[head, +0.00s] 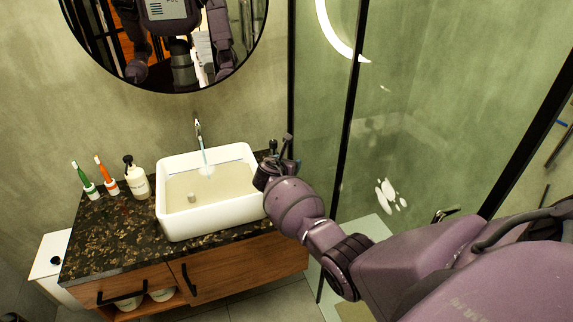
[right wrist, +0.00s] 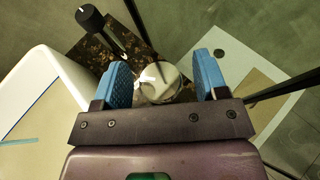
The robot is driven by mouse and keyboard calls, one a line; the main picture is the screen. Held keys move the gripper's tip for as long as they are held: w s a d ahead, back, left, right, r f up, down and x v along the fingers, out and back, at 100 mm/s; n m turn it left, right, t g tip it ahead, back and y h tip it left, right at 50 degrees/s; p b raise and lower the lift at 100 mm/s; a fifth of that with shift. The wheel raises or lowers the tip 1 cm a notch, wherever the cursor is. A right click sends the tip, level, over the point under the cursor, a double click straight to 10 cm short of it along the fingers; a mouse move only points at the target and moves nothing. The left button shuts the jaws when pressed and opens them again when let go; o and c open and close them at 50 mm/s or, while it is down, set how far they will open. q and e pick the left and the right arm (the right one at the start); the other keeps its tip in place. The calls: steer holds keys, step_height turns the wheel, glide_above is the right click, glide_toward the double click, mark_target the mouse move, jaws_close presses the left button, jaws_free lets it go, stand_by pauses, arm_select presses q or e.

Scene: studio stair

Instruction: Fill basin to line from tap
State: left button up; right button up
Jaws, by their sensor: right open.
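The white rectangular basin (head: 212,214) sits on the dark speckled counter. The slim tap (head: 198,128) stands behind it, and a pale blue stream (head: 204,156) runs down from it into the basin. A thin blue line (head: 233,160) runs along the inner wall; it also shows in the right wrist view (right wrist: 22,117). The water level is hard to tell. My right gripper (head: 270,165) is beside the basin's right side. In the right wrist view its blue fingers (right wrist: 160,68) are open on either side of a round white knob-like thing (right wrist: 160,84). Contact is unclear. My left gripper is not in view.
A glass shower panel (head: 325,110) stands close on the right. A black-topped object (right wrist: 90,18) is near the gripper.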

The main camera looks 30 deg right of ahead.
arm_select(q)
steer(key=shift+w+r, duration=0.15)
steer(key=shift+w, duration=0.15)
arm_select(e)
steer(key=c, duration=0.9)
steer(key=shift+m+g, duration=0.3)
steer(key=shift+g, duration=0.1)
steer(key=shift+c, duration=0.2)
steer(key=m+g+h+b, duration=0.1)
steer(key=m+g, duration=0.1)
steer(key=shift+f+g+h, duration=0.1)
steer(key=shift+g+h, duration=0.3)
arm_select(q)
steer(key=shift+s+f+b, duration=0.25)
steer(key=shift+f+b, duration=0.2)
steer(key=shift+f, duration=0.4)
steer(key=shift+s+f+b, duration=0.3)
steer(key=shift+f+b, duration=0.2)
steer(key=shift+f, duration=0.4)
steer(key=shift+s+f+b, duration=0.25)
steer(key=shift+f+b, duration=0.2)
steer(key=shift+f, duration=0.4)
arm_select(e)
steer(key=shift+m+g+h, duration=0.3)
steer(key=shift+m+g, duration=1.8)
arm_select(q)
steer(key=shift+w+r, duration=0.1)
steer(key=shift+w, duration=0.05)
